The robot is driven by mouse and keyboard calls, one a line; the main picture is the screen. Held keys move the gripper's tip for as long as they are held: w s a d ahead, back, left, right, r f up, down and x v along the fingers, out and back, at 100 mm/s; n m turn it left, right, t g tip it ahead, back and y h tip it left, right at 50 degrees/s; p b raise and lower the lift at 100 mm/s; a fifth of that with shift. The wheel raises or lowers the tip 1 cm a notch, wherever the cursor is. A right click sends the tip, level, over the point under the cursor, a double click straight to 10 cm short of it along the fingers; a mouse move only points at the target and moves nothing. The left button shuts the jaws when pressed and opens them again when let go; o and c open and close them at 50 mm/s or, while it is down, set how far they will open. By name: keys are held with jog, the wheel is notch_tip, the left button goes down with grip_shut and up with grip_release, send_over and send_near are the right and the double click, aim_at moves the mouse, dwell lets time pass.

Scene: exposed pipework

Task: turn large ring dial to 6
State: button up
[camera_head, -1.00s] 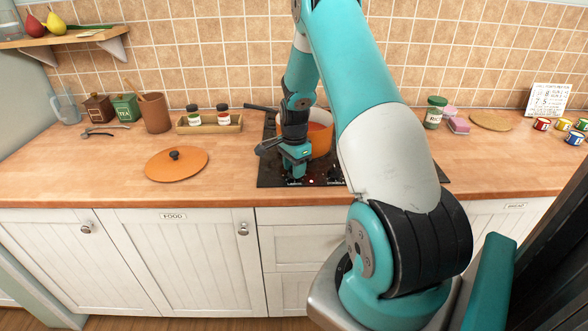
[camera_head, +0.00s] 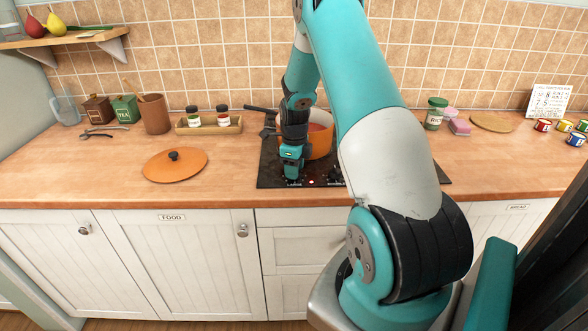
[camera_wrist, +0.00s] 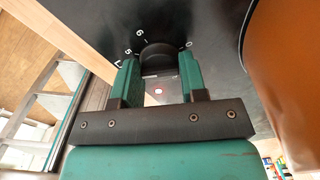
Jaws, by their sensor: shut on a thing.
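The large ring dial (camera_wrist: 157,54) is a dark round knob on the black hob. In the wrist view the printed marks 5, 6 and 0 show around its far side. Its pointer is not clear to me. My gripper (camera_wrist: 159,66) has a green finger on each side of the dial and is shut on it. In the head view my gripper (camera_head: 291,170) reaches down to the front left of the hob (camera_head: 268,172) and hides the dial. A label below it reads LARGE.
An orange pot (camera_head: 319,142) stands on the hob close behind and to the right of my gripper; its side fills the right of the wrist view. Another dark knob (camera_head: 336,174) sits to the right. An orange lid (camera_head: 175,165) lies on the counter to the left.

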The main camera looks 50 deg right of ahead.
jog(key=m, duration=0.5)
jog(key=shift+s+d+m, duration=0.1)
jog(key=shift+m, duration=0.2)
dwell(0.4)
jog(key=o, duration=0.9)
jog(key=shift+r, duration=0.15)
jog(key=shift+r, duration=0.3)
notch_tip(320, 180, up, 17)
jog(key=shift+f+b, duration=0.2)
jog(key=shift+b, duration=1)
